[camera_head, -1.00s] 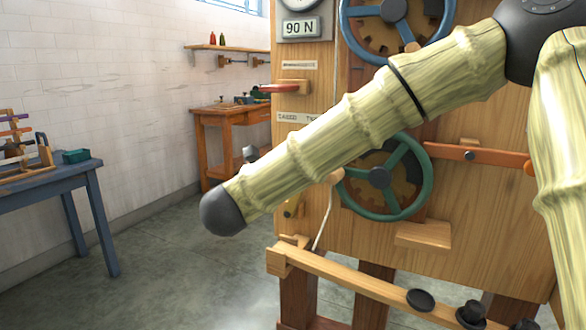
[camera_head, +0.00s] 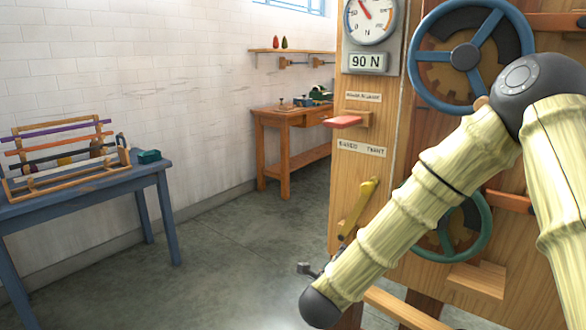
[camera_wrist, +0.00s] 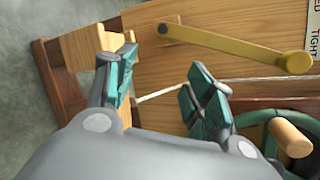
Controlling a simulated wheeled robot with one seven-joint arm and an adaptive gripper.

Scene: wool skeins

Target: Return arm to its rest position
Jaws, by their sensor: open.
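My gripper (camera_wrist: 160,95) shows in the wrist view with its two teal-padded fingers spread apart and nothing between them. Beyond it is the wooden machine's front, with a yellow lever (camera_wrist: 235,47) and part of a green handwheel (camera_wrist: 275,140). In the head view my bent arm crosses in front of the wooden machine (camera_head: 375,110) at the right; the gripper's fingers are mostly hidden behind my arm. The yellow lever (camera_head: 358,208) hangs tilted on the machine's front. The blue handwheel (camera_head: 465,55) and the green handwheel (camera_head: 475,225) are partly covered by my arm.
A gauge (camera_head: 370,22) sits above a 90 N plate (camera_head: 366,62). A red-topped lever (camera_head: 344,121) juts from the machine. A blue table (camera_head: 90,187) with a wooden rack stands left. A wooden workbench (camera_head: 285,118) stands behind. The floor between them is clear.

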